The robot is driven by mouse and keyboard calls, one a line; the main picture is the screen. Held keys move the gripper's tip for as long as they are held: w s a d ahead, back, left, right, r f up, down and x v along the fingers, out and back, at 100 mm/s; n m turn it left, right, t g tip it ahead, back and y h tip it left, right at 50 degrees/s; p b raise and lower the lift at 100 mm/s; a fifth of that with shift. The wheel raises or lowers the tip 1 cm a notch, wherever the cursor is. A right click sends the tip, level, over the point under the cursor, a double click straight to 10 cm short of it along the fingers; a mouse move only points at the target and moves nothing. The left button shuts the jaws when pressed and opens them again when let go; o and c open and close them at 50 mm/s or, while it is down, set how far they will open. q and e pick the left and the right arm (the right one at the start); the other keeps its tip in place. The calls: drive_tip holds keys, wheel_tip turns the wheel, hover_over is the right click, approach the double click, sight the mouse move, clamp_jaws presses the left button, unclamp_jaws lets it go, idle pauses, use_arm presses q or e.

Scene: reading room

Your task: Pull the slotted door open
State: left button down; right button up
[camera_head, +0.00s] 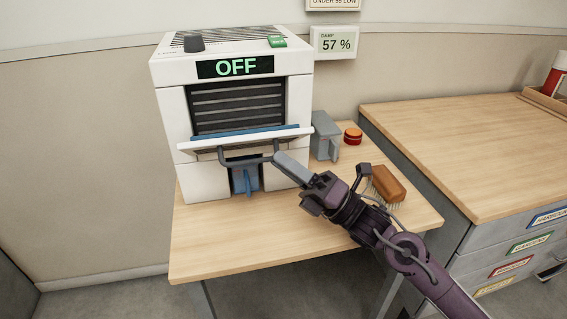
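A white machine (171,117) with a green OFF display stands on the small wooden table. Dark horizontal slats (238,104) fill its front opening. Below them, the door (200,146) shows as a thin white ledge with a blue strip along it, tilted out from the front. A dark bar handle (243,163) hangs under the ledge. My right gripper (283,160) is at the handle's right end, its grey fingers pointing up and left. I cannot tell whether they grip or touch the handle, as the fingers overlap in view. My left gripper is out of view.
A blue piece (245,181) sits in the machine's lower gap. A grey block (325,137), a red round tin (352,137) and a brown brush (387,184) stand right of the machine. A higher wooden cabinet (455,140) borders the table. The table's front left is clear.

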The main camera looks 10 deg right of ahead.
drive_tip(key=w+f+b+v, duration=0.1)
drive_tip(key=b+v, duration=0.3)
drive_tip(key=v, duration=0.4)
drive_tip(key=shift+d+f+b, duration=0.15)
drive_tip(key=shift+d+b, duration=0.15)
idle(0.4)
idle(0.3)
